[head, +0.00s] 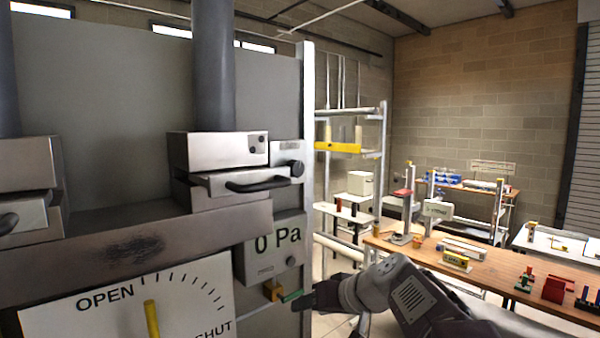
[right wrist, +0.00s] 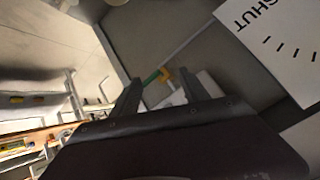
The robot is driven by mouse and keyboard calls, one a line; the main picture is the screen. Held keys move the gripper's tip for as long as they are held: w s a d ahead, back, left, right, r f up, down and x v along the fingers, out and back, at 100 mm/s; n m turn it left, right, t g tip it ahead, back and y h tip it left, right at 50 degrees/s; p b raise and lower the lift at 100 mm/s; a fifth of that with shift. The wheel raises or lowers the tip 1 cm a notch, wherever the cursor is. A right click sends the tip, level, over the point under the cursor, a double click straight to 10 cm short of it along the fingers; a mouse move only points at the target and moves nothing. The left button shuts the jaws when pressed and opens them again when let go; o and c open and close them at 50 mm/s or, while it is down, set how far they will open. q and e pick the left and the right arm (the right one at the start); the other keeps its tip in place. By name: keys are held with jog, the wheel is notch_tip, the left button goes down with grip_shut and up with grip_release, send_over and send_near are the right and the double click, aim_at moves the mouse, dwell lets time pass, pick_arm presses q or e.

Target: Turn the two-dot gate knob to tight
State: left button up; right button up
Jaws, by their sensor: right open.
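The gate unit with small dark dots (head: 222,150) is a pale metal box under a thick grey pipe in the head view. My right gripper (head: 298,300) is low in the head view, below and apart from the knob. In the right wrist view its two fingers (right wrist: 160,92) are spread with nothing between them. A yellow and green fitting (right wrist: 163,76) shows beyond the fingertips. The knob is not visible in the right wrist view. My left gripper is not in view.
A gauge box reading 0 Pa (head: 275,247) hangs below the gate. An OPEN/SHUT dial plate (head: 100,318) with a yellow pointer is at lower left. Another gate unit (head: 28,165) is at far left. A wooden table (head: 490,268) with several items stands at right.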

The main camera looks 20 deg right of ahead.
notch_tip(320, 180, up, 12)
jog(key=w+d+n+t, duration=0.1)
jog(key=d+t, duration=0.2)
jog(key=n+t+y, duration=0.3)
jog(key=n+t, duration=0.1)
jog(key=n, duration=0.1)
send_near(299, 168)
jog(key=p+x, duration=0.1)
jog(key=x, duration=0.2)
jog(key=p+x, duration=0.3)
jog(key=x, duration=0.2)
jog(key=shift+w+a+r+p, duration=0.2)
jog(key=shift+w+r+p, duration=0.1)
jog(key=shift+p, duration=0.1)
jog(key=shift+w+a+f, duration=0.1)
jog(key=shift+w+f, duration=0.15)
jog(key=shift+w, duration=0.15)
jog(key=shift+s, duration=0.1)
grip_shut()
